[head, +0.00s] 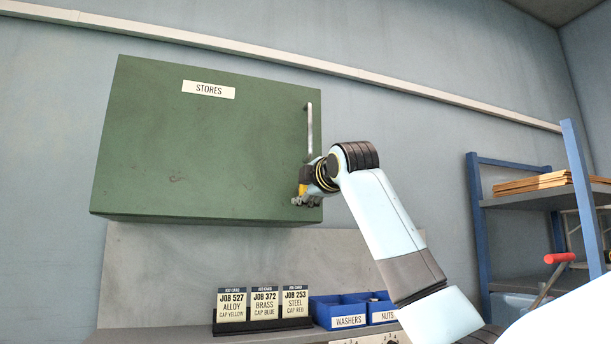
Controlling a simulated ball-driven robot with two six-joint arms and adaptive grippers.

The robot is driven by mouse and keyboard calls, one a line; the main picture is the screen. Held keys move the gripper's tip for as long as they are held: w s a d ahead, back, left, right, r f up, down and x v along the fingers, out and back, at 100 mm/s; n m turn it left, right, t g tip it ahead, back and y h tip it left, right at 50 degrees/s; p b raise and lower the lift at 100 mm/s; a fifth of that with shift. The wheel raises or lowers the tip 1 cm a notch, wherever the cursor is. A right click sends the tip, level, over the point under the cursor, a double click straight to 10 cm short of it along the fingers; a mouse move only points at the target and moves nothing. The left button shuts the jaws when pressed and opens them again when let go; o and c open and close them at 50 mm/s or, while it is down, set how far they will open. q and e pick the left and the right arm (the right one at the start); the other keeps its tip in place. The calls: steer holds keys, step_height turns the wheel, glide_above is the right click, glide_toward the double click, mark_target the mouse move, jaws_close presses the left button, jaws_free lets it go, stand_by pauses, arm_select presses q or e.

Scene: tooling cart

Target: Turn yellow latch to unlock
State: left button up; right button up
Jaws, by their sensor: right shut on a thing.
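The yellow latch (303,187) is a small piece on the lower right of the green cabinet door (200,140), below the upright silver handle (309,128). My right gripper (306,200) is at the latch and shut on it. The gripper's body and fingers hide part of the latch, so its exact angle is hard to tell. The cabinet is marked STORES and its door looks closed. My left gripper is not in view.
Below the cabinet, job cards (264,304) stand in a black holder beside blue bins (350,310) marked WASHERS and NUTS. A blue-framed shelf (540,197) stands at the right. The wall left of the cabinet is clear.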

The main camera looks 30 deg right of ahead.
steer(key=shift+n+p, duration=0.4)
steer(key=shift+p, duration=0.05)
steer(key=o, duration=1.2)
steer(key=shift+c, duration=0.2)
steer(key=shift+s, duration=0.15)
steer(key=v, duration=1.1)
steer(key=shift+s+a, duration=0.25)
steer(key=shift+s, duration=0.1)
